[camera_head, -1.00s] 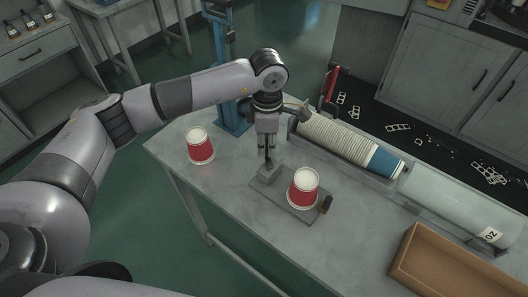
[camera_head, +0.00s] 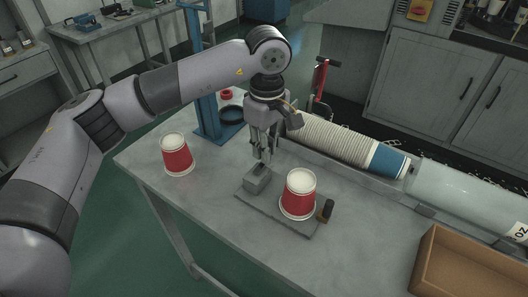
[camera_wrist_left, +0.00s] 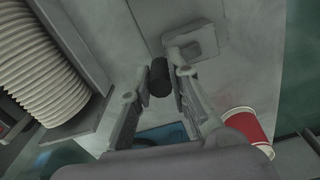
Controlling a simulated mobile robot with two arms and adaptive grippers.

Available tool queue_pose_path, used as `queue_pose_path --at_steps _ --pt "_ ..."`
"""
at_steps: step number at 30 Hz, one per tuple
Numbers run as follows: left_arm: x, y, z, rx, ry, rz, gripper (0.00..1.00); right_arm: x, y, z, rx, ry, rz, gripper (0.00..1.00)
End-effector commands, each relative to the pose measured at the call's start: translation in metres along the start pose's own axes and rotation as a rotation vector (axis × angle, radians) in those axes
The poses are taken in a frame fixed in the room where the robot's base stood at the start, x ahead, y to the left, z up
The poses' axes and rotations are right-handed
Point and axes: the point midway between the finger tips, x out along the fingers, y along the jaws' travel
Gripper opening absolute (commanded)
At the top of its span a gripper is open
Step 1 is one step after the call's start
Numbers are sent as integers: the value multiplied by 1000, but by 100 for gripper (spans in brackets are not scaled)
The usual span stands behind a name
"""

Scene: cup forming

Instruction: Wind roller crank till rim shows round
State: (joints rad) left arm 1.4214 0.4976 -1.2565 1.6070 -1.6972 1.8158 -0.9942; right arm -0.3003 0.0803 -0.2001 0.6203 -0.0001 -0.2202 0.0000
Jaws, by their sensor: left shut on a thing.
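A red cup (camera_head: 298,200) with white ends stands, apparently upside down, on a flat grey base plate (camera_head: 270,208). A grey block (camera_head: 257,180) sits on the plate's left end and also shows in the wrist view (camera_wrist_left: 195,42). My left gripper (camera_head: 262,156) points down just behind the block. In the wrist view its fingers (camera_wrist_left: 160,80) are shut on a black crank grip (camera_wrist_left: 159,78). The rest of the crank is mostly hidden by the fingers. The underside of the cup's rim is not visible. My right gripper is not in view.
A second red cup (camera_head: 177,156) stands at the table's left, also in the wrist view (camera_wrist_left: 248,130). A cup stack (camera_head: 340,142) lies behind, beside a clear tube (camera_head: 465,190). A blue stand (camera_head: 193,75) is at the back, a brown tray (camera_head: 470,265) front right. A black knob (camera_head: 327,210) is at the plate's right.

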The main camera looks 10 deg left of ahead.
Motion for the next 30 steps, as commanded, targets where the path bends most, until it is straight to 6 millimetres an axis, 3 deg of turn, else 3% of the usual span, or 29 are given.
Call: queue_pose_path --at_steps 18,19,28,30 --pt "-1 0 2 46 -1 0 0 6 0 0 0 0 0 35" --pt "-1 0 2 46 -1 0 18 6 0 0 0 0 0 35" --pt "0 0 2 46 -1 -1 38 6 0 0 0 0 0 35" --pt "0 0 2 46 0 -1 38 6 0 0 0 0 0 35"
